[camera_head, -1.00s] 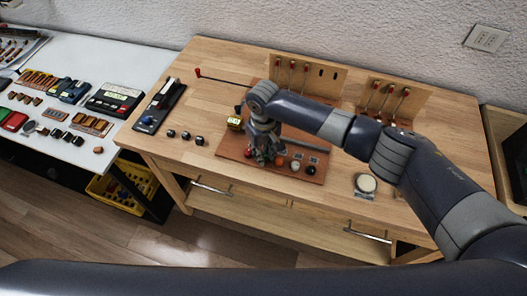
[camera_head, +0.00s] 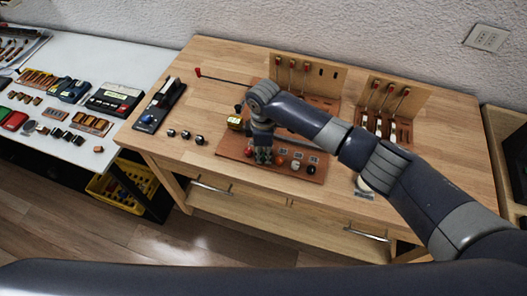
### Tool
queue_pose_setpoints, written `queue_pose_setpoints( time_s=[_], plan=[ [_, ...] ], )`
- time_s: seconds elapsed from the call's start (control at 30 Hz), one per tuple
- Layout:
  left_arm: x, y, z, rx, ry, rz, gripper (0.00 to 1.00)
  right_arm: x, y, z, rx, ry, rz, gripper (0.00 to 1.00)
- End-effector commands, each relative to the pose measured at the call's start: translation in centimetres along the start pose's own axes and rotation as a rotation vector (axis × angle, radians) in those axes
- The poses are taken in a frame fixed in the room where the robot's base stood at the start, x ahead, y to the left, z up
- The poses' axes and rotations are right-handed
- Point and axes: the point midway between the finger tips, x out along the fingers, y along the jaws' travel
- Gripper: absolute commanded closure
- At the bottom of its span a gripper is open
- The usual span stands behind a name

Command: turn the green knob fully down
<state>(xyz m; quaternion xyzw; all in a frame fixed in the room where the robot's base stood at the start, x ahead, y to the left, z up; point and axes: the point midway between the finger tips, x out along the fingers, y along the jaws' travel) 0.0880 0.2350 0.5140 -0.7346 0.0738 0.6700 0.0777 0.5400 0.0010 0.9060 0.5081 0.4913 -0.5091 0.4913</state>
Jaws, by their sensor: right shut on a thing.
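A reddish-brown board (camera_head: 231,150) lies near the front of the wooden workbench, with a row of coloured knobs along its front edge. My right gripper (camera_head: 263,155) points down onto this row and is shut. The green knob is mostly hidden by the fingers; only a hint of green shows between them, so its angle cannot be told. A red knob (camera_head: 248,152) is just left of the fingers. An orange-red knob (camera_head: 280,160), a white knob (camera_head: 295,166) and a black knob (camera_head: 311,170) are to the right. My left gripper is not in view.
Tool racks (camera_head: 335,73) stand at the back of the bench. A yellow item (camera_head: 235,122) is at the board's left edge. Small dark knobs (camera_head: 185,135) and a black lever device (camera_head: 160,103) are further left. A round pale dial (camera_head: 363,184) is partly behind my right arm.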

Motion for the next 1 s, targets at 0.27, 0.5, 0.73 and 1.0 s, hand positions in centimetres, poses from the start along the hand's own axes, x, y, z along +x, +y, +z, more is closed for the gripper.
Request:
queue_pose_setpoints(
  time_s=[0.27,0.5,0.73,1.0],
  plan=[
    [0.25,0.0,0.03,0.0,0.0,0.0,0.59,0.01,0.04,-0.01,-0.243,0.001,0.001,1.0],
    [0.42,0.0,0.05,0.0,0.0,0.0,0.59,-0.01,0.06,0.0,-0.402,0.0,0.002,1.0],
    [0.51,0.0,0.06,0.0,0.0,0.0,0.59,-0.04,0.07,0.01,-0.488,0.0,0.002,1.0],
    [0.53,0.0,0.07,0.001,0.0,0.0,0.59,-0.08,0.08,0.01,-0.521,0.0,0.002,1.0]
  ],
)
